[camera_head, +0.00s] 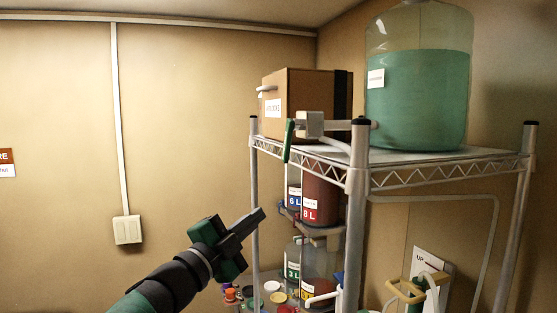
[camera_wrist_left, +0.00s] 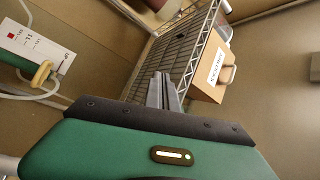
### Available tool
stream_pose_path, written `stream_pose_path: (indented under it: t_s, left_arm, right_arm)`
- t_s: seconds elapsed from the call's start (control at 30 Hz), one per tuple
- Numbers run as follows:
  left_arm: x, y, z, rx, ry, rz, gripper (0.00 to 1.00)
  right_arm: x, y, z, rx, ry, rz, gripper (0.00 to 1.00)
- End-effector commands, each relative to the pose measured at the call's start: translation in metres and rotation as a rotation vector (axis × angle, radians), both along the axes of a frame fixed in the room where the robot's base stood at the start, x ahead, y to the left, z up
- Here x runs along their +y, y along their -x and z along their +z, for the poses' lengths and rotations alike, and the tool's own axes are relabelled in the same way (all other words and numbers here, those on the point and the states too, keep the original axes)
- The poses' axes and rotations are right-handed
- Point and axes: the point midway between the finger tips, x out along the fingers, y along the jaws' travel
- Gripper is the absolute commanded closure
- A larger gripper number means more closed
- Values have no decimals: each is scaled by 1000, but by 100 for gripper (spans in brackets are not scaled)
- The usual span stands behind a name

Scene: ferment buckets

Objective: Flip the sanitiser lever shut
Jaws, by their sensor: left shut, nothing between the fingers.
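The sanitiser lever (camera_head: 289,140) is a slim green handle standing near vertical in the head view. It is on a pale grey valve block (camera_head: 310,124) at the front of the top shelf. A big clear jug (camera_head: 418,100) of teal liquid stands behind it, to the right. My left gripper (camera_head: 260,215) is shut and empty, below and a little left of the lever, apart from it. In the left wrist view its closed fingers (camera_wrist_left: 163,88) point toward the wire shelf; I cannot make out the lever there. My right gripper is not in view.
The wire rack (camera_head: 450,172) has metal posts at its corners. A cardboard box (camera_head: 303,100) sits on top, behind the valve. A yellow handle (camera_head: 417,287) is at lower right.

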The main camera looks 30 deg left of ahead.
Motion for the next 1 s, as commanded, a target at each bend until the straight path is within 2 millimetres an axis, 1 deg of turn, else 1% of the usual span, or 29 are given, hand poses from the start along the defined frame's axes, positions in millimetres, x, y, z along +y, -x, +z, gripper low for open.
stream_pose_path:
  t_s: [0.03, 0.07, 0.1, 0.13, 0.2, 0.23, 0.3, 0.37, 0.47, 0.77, 0.87, 1.0]
  left_arm:
    - [-3, 21, 45, -57, -141, -33, 100]
    - [-8, 34, 65, -80, -233, -60, 100]
    - [-17, 53, 87, -101, -359, -97, 100]
    - [-24, 66, 97, -106, -447, -124, 100]
    - [-37, 92, 110, -94, -608, -179, 100]
    - [-41, 101, 113, -85, -660, -197, 100]
    - [-48, 114, 113, -62, -744, -231, 100]
    - [-51, 121, 112, -49, -784, -248, 100]
    - [-53, 125, 110, -42, -800, -258, 100]
    - [-55, 120, 111, -43, -795, -260, 100]
    - [-60, 110, 114, -44, -793, -262, 100]
    - [-72, 85, 119, -44, -791, -263, 100]
  right_arm:
    - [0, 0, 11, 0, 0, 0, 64]
    - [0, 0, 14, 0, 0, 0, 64]
    - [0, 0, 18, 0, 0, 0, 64]
    - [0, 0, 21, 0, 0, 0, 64]
    - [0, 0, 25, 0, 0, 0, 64]
    - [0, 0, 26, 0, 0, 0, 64]
    - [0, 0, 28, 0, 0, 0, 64]
    - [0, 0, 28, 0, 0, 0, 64]
    - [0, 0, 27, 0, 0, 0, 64]
    - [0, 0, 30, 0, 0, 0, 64]
    - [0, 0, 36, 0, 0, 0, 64]
    - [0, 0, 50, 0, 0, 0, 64]
